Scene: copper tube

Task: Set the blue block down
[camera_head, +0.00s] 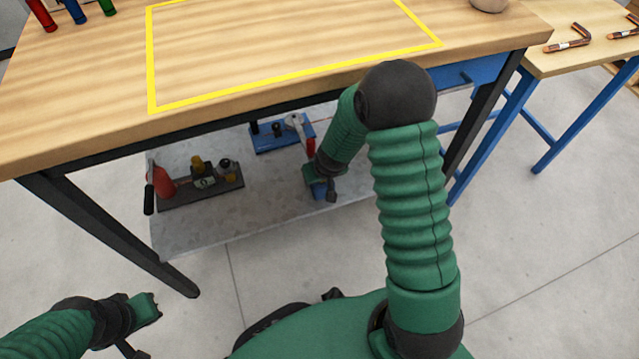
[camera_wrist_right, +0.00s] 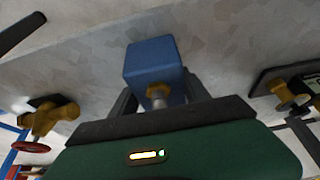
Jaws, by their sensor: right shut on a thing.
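The blue block (camera_head: 320,192) is at the lower grey shelf (camera_head: 270,205) under the wooden table, mostly covered by my right gripper (camera_head: 323,190). In the right wrist view the blue block (camera_wrist_right: 151,60) has a brass fitting (camera_wrist_right: 158,94) on its near face. The fingers of my right gripper (camera_wrist_right: 158,95) are shut on it from both sides. The shelf surface lies behind it; I cannot tell whether the block touches it. My left gripper (camera_head: 147,325) is at the lower left, empty, with its fingers apart.
A dark base with valve parts (camera_head: 203,185) and a red cylinder (camera_head: 161,182) stand left on the shelf. A blue stand (camera_head: 280,135) is behind. The wooden tabletop (camera_head: 75,90) with a yellow outline (camera_head: 151,60) overhangs. Shelf room shows between the fixtures.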

